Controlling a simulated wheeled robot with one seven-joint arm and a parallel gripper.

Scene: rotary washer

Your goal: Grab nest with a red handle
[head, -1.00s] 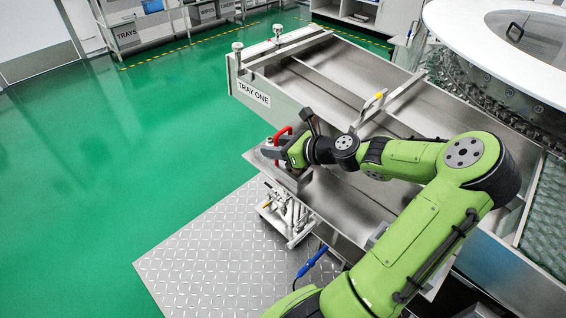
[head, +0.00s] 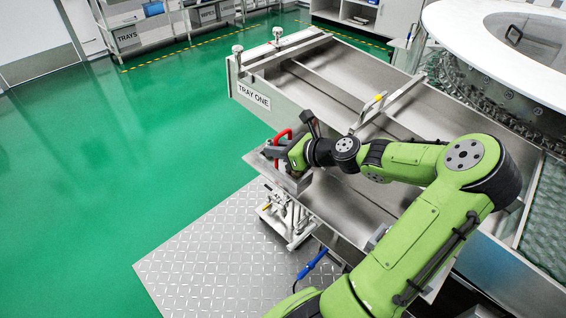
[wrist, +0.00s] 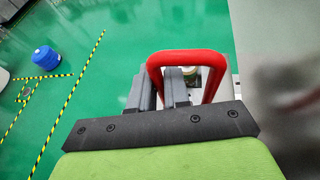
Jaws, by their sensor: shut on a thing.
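The red handle (wrist: 186,58) of the nest rises as an upside-down U in the wrist view, and it also shows in the head view (head: 275,142). The metal nest body (head: 296,184) shows below my gripper, mostly hidden by my wrist.
The long metal tray labelled TRAY ONE (head: 254,96) lies behind my gripper, with a yellow-tipped crossbar (head: 378,98) across it. The round washer (head: 510,40) stands at the right. Open green floor (head: 120,150) lies to the left. A blue drum (wrist: 45,57) stands on the floor.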

